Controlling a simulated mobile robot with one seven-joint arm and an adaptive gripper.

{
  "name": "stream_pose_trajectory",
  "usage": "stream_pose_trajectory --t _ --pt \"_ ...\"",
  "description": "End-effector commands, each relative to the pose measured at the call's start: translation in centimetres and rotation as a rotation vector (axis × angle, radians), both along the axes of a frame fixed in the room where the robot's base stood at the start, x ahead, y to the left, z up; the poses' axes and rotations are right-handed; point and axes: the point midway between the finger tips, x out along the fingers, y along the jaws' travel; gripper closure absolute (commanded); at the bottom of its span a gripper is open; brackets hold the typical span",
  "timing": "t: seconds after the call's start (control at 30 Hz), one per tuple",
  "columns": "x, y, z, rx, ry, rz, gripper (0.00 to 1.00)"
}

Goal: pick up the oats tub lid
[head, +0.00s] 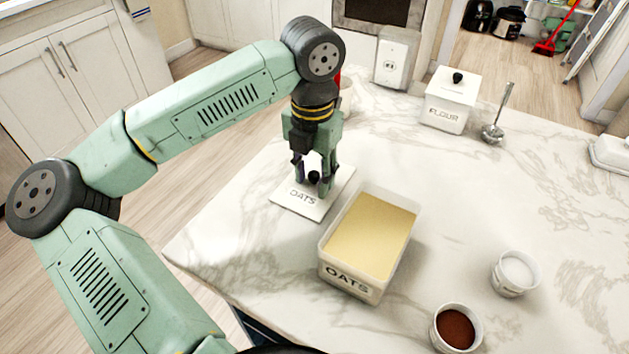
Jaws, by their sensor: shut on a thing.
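The oats tub lid (290,206) is a flat white plate with the word OATS and a small black knob. It lies on or just above the marble counter near its left edge; I cannot tell whether it touches. My gripper (314,184) points down over the lid and is shut on its black knob. The fingers partly hide the knob and the lid's back part. The open oats tub (348,274), white and filled with pale yellow oats, stands just right of and in front of the lid.
A white flour box (449,99) with a lid, a metal utensil (497,118) and a white canister (396,58) stand at the back. Two small bowls, one with brown powder (456,329) and one with white (515,273), stand at the front right. The counter's middle right is clear.

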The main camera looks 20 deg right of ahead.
Motion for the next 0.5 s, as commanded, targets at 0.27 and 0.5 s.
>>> stream_pose_trajectory --t 0.27,0.5 --pt "0.05 0.23 -0.45 0.008 0.003 0.003 0.98" --pt "-0.03 0.21 -0.53 0.009 0.005 0.001 1.0"
